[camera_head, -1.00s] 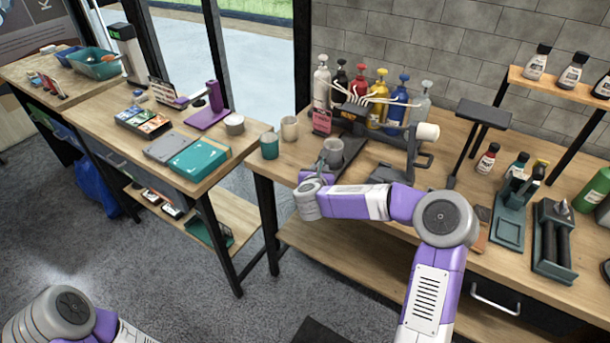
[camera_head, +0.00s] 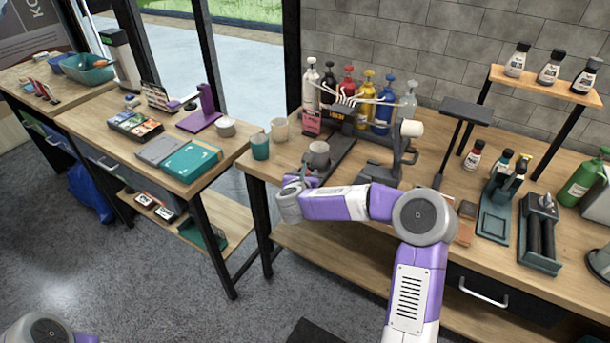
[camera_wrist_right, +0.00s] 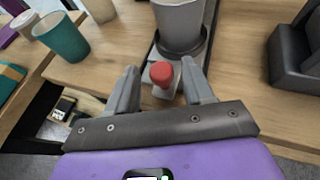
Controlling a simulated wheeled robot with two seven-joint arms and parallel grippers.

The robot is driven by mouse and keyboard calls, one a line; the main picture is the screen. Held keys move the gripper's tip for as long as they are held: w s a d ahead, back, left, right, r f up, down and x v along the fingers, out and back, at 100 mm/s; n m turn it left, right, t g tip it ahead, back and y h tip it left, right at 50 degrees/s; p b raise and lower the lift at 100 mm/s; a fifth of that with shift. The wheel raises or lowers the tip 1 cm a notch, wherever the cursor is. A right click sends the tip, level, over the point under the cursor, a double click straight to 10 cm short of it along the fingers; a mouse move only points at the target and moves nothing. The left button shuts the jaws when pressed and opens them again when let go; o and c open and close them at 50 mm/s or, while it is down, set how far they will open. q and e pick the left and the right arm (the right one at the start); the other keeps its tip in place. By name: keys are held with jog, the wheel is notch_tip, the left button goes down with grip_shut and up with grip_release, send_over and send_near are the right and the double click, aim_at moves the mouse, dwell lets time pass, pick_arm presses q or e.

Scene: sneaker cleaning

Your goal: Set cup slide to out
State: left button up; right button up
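The cup slide (camera_wrist_right: 158,90) is a grey bar with a red knob (camera_wrist_right: 161,74) at its near end. A grey cup (camera_wrist_right: 180,22) stands upright in the slide's dark round holder (camera_wrist_right: 181,45). In the head view the cup (camera_head: 319,154) is near the front edge of the right table, with a dark track behind it. My right gripper (camera_wrist_right: 160,77) is open, its fingers either side of the knob with a gap showing on both sides. In the head view the gripper (camera_head: 306,177) is just in front of the cup, its fingertips partly hidden. My left gripper is out of view.
A teal cup (camera_head: 260,147) and a beige cup (camera_head: 279,130) stand left of the slide. A dark stand (camera_head: 466,112) is to the right. A gap separates the two tables.

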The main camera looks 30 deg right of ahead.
jog(key=p+v, duration=0.1)
jog(key=v, duration=0.6)
jog(key=shift+s+a, duration=0.2)
dwell(0.4)
jog(key=s+a+f+n+g+y+p, duration=0.15)
jog(key=s+a+f+n+y, duration=0.25)
jog(key=a+f+n, duration=0.5)
jog(key=s+a+f+n+g+y+p, duration=0.15)
jog(key=s+a+f+n+y, duration=0.3)
jog(key=f+n, duration=0.75)
jog(key=s+a+f+n+g+y, duration=0.1)
jog(key=s+f+n+g, duration=0.1)
jog(key=s+n, duration=0.4)
jog(key=s+a+f+n+g+y+p, duration=0.1)
jog(key=s+a+f+n+g, duration=0.1)
jog(key=s+n, duration=0.4)
jog(key=s+a+f+n+g+y+p, duration=0.1)
jog(key=s+f+n+g, duration=0.2)
jog(key=s+n, duration=0.4)
jog(key=shift+s+a+f+g, duration=0.2)
jog(key=shift+s+a+g, duration=0.2)
jog(key=shift+s, duration=0.65)
